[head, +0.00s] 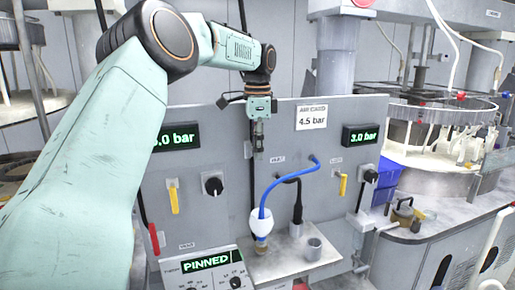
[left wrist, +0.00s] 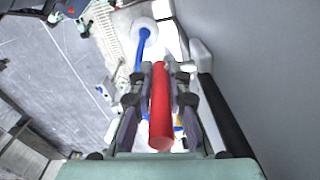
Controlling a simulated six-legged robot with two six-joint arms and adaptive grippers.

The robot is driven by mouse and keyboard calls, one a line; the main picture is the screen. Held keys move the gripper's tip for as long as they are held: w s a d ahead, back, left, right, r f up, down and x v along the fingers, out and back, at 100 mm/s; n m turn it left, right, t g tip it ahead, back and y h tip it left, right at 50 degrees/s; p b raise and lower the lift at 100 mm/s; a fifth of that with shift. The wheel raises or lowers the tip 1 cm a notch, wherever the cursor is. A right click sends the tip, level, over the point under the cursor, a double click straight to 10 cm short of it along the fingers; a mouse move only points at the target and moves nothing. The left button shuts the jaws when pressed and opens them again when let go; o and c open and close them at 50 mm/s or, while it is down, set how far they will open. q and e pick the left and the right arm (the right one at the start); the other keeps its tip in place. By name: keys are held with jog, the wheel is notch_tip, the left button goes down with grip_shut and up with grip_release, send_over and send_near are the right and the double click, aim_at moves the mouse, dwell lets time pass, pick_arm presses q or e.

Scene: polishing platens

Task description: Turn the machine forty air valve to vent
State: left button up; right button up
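My left gripper (head: 258,135) points down in front of the grey valve panel (head: 215,130). In the left wrist view a red cylindrical grip (left wrist: 160,108) lies lengthwise between the fingers (left wrist: 160,80), which close in on both sides of it. In the head view the fingers hide this grip. A dark upright bar (head: 252,182) shows just below the gripper. Which valve is machine forty's cannot be read from the small labels. A red handle (head: 153,239) sits at the panel's lower left. Yellow handles (head: 174,200) (head: 343,185) hang on the panel. My right gripper is out of view.
A blue hose (head: 289,180) runs to a white funnel-shaped vessel (head: 262,222) on a small shelf (head: 285,262) below the gripper. Black knobs (head: 213,185) and displays (head: 361,136) stand out from the panel. A round polishing machine (head: 440,130) is at right.

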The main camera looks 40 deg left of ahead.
pick_arm(q)
grip_shut()
jog(key=shift+s+a+f+t+h+b, duration=0.15)
jog(key=shift+t+h+b, duration=0.2)
jog(key=shift+t+b, duration=0.25)
jog(key=shift+s+d+t+h+b, duration=0.15)
jog(key=shift+t+h+b, duration=0.2)
jog(key=shift+t+b, duration=0.2)
jog(key=shift+a, duration=0.1)
jog(key=shift+o, duration=1.9)
grip_release()
jog(key=shift+a, duration=0.1)
jog(key=v, duration=1.2)
